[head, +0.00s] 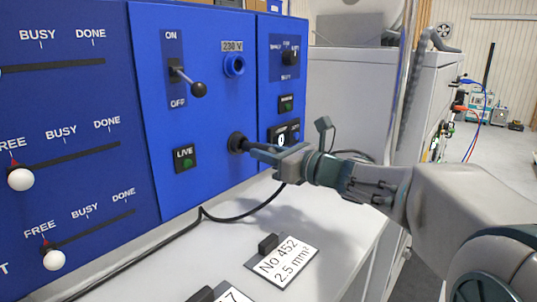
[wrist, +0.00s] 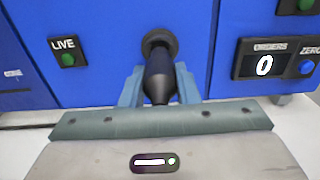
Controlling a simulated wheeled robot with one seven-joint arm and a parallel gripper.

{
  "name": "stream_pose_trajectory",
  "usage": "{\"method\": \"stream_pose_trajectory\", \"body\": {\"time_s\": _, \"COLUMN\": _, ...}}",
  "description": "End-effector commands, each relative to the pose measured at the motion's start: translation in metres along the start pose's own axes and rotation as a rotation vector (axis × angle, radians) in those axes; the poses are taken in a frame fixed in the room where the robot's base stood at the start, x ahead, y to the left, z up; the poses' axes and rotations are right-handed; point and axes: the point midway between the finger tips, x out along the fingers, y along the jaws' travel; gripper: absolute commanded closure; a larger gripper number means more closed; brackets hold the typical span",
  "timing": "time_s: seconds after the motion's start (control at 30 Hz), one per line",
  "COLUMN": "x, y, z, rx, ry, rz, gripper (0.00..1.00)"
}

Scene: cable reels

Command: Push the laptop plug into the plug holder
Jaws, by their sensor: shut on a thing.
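The black laptop plug (wrist: 159,78) is between the two blue-grey fingers of my gripper (wrist: 158,84), which is shut on it. In the wrist view the plug points straight at a round black plug holder (wrist: 160,41) on the blue panel. Its front end meets the holder's opening; how deep it sits I cannot tell. In the head view my gripper (head: 255,148) reaches the panel from the right, its fingertips close to the holder (head: 237,142). The fingers mostly hide the plug there.
A blue 230 V socket (head: 234,65) and an ON/OFF lever (head: 190,82) are above. A green LIVE button (head: 185,158) is to the left. A black cable (head: 240,217) runs over the grey shelf below, near a No 452 label (head: 285,262).

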Motion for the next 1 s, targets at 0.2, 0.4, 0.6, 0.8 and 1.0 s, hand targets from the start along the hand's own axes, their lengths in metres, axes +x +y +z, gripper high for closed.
{"method": "stream_pose_trajectory", "body": {"time_s": 0.2, "x": 0.005, "y": 0.000, "z": 0.000, "rx": 0.000, "ry": -0.001, "rz": 0.001, "gripper": 1.00}}
{"method": "stream_pose_trajectory", "body": {"time_s": 0.4, "x": 0.009, "y": 0.000, "z": 0.000, "rx": 0.000, "ry": -0.001, "rz": 0.001, "gripper": 1.00}}
{"method": "stream_pose_trajectory", "body": {"time_s": 0.6, "x": 0.013, "y": 0.000, "z": 0.000, "rx": 0.000, "ry": -0.001, "rz": 0.000, "gripper": 1.00}}
{"method": "stream_pose_trajectory", "body": {"time_s": 0.8, "x": 0.017, "y": 0.000, "z": 0.000, "rx": 0.001, "ry": -0.001, "rz": 0.000, "gripper": 1.00}}
{"method": "stream_pose_trajectory", "body": {"time_s": 1.0, "x": 0.021, "y": 0.000, "z": 0.000, "rx": 0.001, "ry": -0.001, "rz": 0.001, "gripper": 1.00}}
